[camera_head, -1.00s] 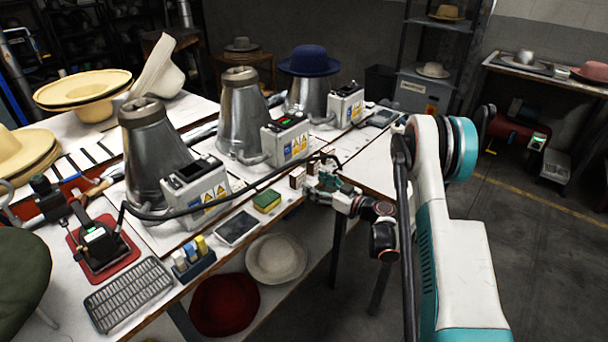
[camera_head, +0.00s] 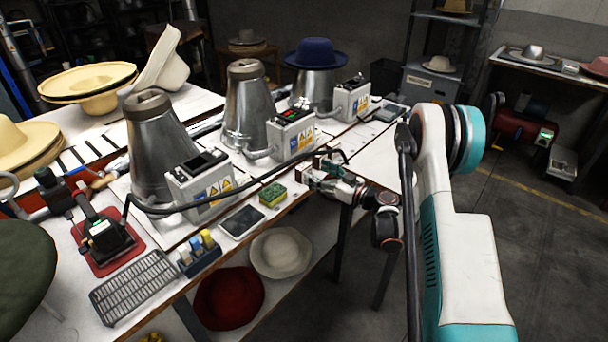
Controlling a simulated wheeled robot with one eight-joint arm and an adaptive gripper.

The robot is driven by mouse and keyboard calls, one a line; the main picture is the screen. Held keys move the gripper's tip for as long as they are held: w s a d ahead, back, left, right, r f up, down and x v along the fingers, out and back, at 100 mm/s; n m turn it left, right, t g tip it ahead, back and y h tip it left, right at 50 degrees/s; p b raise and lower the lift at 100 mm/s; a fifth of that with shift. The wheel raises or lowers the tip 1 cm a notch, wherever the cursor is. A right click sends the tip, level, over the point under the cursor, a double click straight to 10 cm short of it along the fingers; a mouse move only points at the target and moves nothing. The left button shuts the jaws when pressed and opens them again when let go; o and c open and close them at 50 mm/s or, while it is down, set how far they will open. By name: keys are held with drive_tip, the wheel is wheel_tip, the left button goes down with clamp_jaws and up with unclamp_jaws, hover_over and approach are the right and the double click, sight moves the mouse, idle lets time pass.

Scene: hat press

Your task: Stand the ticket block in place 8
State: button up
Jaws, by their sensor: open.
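A small pale and brown block (camera_head: 303,175), which looks like the ticket block, stands near the front edge of the workbench, to the right of the yellow-green sponge. My gripper (camera_head: 315,170) is open right at this block and partly covers it. Whether the fingers touch the block or are on both sides of it is too small to tell. I cannot make out a numbered place 8 in this view.
Metal hat cones with control boxes (camera_head: 291,134) stand along the workbench (camera_head: 238,182) behind my gripper. A sponge (camera_head: 272,195), a dark-screened tablet (camera_head: 242,222), a bottle holder (camera_head: 199,262) and a wire rack (camera_head: 133,287) lie along the front. A black cable arches close to my gripper.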

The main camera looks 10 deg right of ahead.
sight(307, 169)
drive_tip(key=shift+x, duration=0.9)
drive_tip(key=x, duration=0.1)
drive_tip(key=b+x, duration=0.2)
drive_tip(key=x, duration=0.1)
drive_tip(key=shift+a+f, duration=0.15)
drive_tip(key=shift+f, duration=0.2)
drive_tip(key=shift+w+a+r+b, duration=0.1)
drive_tip(key=shift+w+a+b, duration=0.15)
drive_tip(key=shift+w+b, duration=0.1)
drive_tip(key=shift+c, duration=0.6)
drive_tip(key=c, duration=1.2)
drive_tip(key=shift+o, duration=0.2)
drive_tip(key=shift+r, duration=0.2)
